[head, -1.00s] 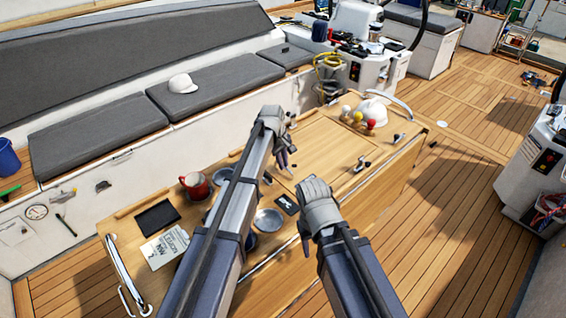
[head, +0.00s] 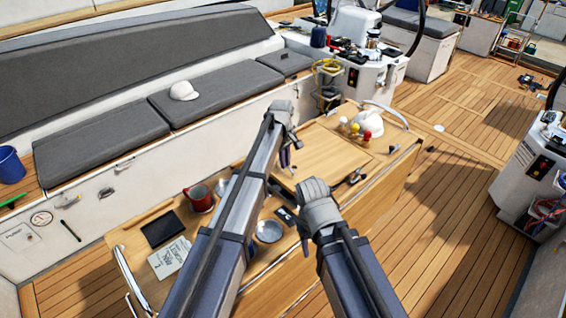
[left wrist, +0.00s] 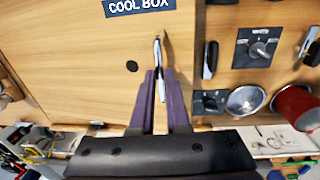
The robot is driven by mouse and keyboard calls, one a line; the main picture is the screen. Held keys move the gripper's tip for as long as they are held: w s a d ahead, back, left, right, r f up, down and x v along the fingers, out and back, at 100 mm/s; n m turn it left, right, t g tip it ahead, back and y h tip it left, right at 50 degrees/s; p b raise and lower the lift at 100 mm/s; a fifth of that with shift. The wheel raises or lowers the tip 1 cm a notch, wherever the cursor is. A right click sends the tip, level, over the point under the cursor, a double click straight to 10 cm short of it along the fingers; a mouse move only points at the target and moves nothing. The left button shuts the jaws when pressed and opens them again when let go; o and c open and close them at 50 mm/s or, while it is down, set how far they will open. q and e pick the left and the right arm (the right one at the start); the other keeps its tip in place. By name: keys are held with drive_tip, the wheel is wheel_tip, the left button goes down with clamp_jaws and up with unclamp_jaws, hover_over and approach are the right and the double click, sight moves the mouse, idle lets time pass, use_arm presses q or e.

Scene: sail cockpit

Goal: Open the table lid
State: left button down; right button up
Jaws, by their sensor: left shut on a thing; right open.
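The wooden table lid (head: 325,160) lies on the table (head: 240,292) right of my left arm. In the left wrist view it is the broad wooden panel (left wrist: 75,45) with a COOL BOX label (left wrist: 139,5). My left gripper (head: 288,157) is at the lid's left side. In the left wrist view its purple fingers (left wrist: 160,85) are shut on a slim metal handle (left wrist: 161,55). I cannot tell whether the lid is raised. My right gripper (head: 304,240) is open and empty above the table's near side, below the lid in the picture.
A red mug (head: 200,198), a dark pad (head: 162,228), a leaflet (head: 170,258) and a metal bowl (head: 269,231) are on the table's left part.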

use_arm(q)
drive_tip(key=w+d+r+p, duration=0.3)
drive_tip(key=r+p, duration=0.4)
drive_tip(key=r, duration=0.1)
drive_tip(key=w+d+r+p, duration=0.3)
drive_tip(key=d+r+p, duration=0.1)
drive_tip(key=r+p, duration=0.3)
drive_tip(key=shift+w+r, duration=0.3)
drive_tip(key=shift+r, duration=0.35)
drive_tip(key=c, duration=1.3)
unclamp_jaws()
drive_tip(key=shift+d, duration=0.1)
drive_tip(key=o, duration=0.3)
drive_tip(key=shift+w+d+f, duration=0.2)
drive_tip(key=shift+w+f, duration=0.05)
drive_tip(key=shift+w, duration=0.05)
drive_tip(key=shift+o, duration=0.5)
drive_tip(key=shift+s+a+r, duration=0.1)
drive_tip(key=shift+a, duration=0.05)
